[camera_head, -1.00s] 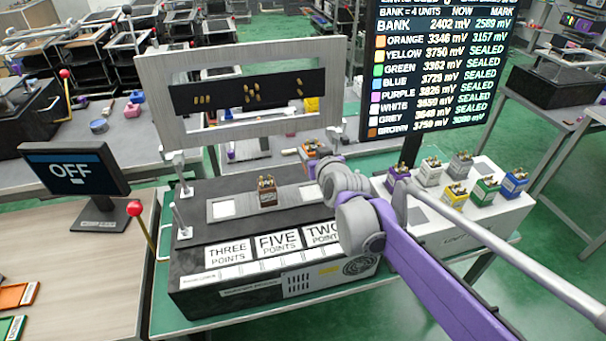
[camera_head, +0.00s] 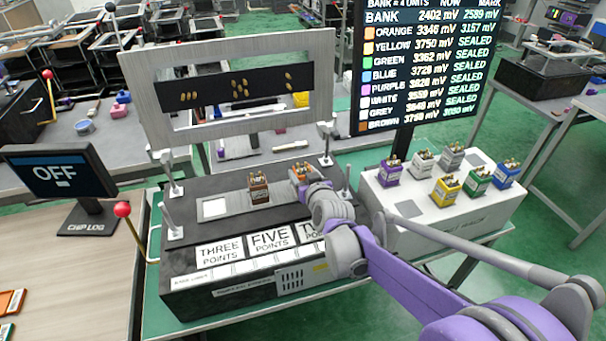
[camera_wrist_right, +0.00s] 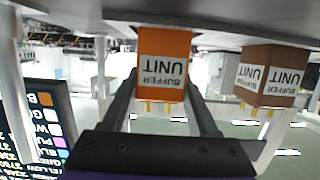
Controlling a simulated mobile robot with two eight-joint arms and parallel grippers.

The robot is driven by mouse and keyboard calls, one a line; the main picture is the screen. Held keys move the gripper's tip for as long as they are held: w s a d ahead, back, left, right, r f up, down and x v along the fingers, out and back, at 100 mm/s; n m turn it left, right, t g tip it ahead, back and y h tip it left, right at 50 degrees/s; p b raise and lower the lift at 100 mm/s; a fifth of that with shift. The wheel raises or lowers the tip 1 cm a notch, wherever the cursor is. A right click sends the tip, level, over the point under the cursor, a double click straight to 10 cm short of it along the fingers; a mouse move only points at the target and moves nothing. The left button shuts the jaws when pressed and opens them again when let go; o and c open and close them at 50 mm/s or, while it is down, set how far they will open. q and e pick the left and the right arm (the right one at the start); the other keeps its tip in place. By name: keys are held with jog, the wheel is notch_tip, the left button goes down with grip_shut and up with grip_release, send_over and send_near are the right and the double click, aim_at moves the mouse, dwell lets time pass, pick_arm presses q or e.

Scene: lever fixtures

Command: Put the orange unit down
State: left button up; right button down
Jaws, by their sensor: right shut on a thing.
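The orange unit (camera_head: 300,173) is upright at the right part of the black fixture's top strip, right of the brown unit (camera_head: 259,188). My right gripper (camera_head: 306,184) is shut on it, partly hidden behind its own wrist. In the upside-down right wrist view, the orange unit (camera_wrist_right: 165,62) sits between the fingers of the gripper (camera_wrist_right: 160,95), its base against or very near the grey surface. I cannot tell whether it touches. The brown unit (camera_wrist_right: 275,75) stands beside it, apart. My left gripper is not in view.
A grey upright frame (camera_head: 240,45) stands behind the strip. A red-knobbed lever (camera_head: 123,210) and an OFF screen (camera_head: 62,175) are on the left. A white box (camera_head: 400,222) with several coloured units is on the right, below the voltage board (camera_head: 430,65).

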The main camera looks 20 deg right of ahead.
jog(key=shift+c, duration=0.8)
grip_release()
jog(key=shift+f, duration=0.1)
jog(key=shift+s+r, duration=0.1)
jog(key=shift+r, duration=0.1)
jog(key=p+v, duration=0.1)
jog(key=v, duration=1)
jog(key=shift+s+r, duration=0.15)
jog(key=shift+s, duration=0.25)
